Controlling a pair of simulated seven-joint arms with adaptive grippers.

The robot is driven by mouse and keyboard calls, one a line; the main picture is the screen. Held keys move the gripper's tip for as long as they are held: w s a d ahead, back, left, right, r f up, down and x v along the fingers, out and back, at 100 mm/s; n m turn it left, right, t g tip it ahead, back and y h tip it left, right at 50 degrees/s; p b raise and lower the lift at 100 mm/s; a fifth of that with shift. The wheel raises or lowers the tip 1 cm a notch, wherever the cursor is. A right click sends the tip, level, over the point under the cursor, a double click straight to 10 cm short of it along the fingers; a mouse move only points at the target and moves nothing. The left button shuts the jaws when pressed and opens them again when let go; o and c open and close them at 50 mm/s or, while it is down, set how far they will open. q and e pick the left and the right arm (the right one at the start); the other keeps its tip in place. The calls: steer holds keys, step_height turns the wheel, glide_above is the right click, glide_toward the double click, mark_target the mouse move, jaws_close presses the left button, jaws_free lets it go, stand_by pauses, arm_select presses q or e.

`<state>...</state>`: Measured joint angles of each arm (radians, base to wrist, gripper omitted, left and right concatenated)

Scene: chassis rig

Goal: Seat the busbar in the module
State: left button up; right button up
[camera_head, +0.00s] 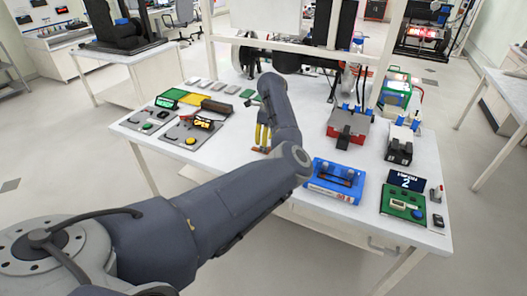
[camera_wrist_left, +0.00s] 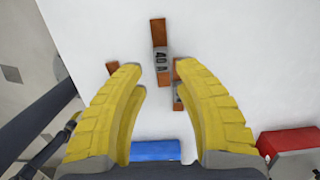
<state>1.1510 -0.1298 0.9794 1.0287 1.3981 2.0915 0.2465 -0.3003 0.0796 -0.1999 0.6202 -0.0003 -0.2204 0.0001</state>
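My left gripper (camera_head: 262,134), with yellow fingers, reaches down over the white table left of the blue module (camera_head: 335,181). It also shows in the left wrist view (camera_wrist_left: 158,76), its fingers wide apart with nothing held. A copper-brown bar with a grey middle, which looks like a busbar (camera_wrist_left: 158,32), lies on the table ahead of the fingertips. A second brown and grey piece (camera_wrist_left: 176,69) lies by the right finger, partly hidden by it. In the head view brown copper (camera_head: 259,149) shows just below the fingers. My right gripper is not in view.
A green board (camera_head: 403,204) and a "2" sign (camera_head: 406,181) stand right of the module. A red and grey box (camera_head: 347,127) is behind it. Panels with buttons (camera_head: 187,139) lie at the left. Bare table (camera_head: 225,160) surrounds the gripper.

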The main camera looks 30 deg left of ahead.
mark_target(263, 150)
arm_select(q)
steer(key=shift+a+f, duration=0.2)
steer(key=shift+f, duration=1.2)
steer(key=shift+a+f, duration=0.15)
steer(key=shift+f, duration=1.2)
steer(key=shift+c, duration=0.3)
jaws_close()
